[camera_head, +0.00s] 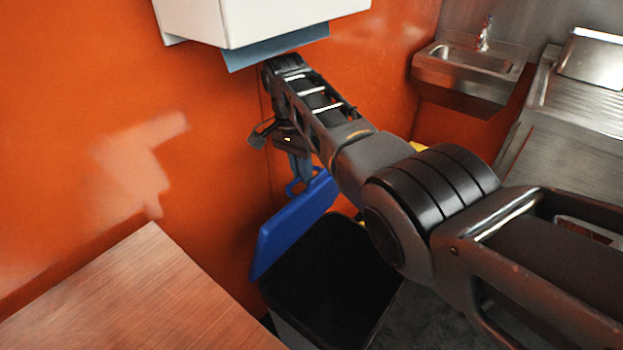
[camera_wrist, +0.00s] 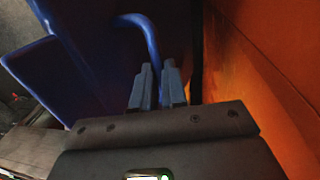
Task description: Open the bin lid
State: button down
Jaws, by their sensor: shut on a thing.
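The blue bin lid (camera_head: 285,232) stands raised and steeply tilted at the wall side of the bin (camera_head: 296,333). The bin's dark inside is uncovered. My gripper (camera_head: 300,172) is at the top edge of the lid, shut on its blue looped handle. In the wrist view, the handle (camera_wrist: 146,30) curves down to my fingertips (camera_wrist: 158,72), and the lid (camera_wrist: 50,72) fills the left. My fingers hide part of the handle, and my arm covers the right side of the bin.
An orange wall (camera_head: 200,200) is close behind the lid and gripper. A white dispenser (camera_head: 265,20) hangs just above my wrist. A wooden table (camera_head: 140,295) is at the lower left. A steel sink (camera_head: 465,65) and counter (camera_head: 560,150) are at the right.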

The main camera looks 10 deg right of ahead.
jog(key=shift+w+a+f+g+b, duration=0.1)
jog(key=shift+a+f+g+b, duration=0.2)
jog(key=shift+a+f+b, duration=0.25)
jog(key=c, duration=1.4)
grip_release()
jog(key=shift+w, duration=0.1)
jog(key=shift+o, duration=1.2)
jog(key=shift+w+r, duration=0.1)
jog(key=shift+r, duration=0.15)
jog(key=shift+d+r, duration=0.15)
jog(key=shift+d, duration=0.05)
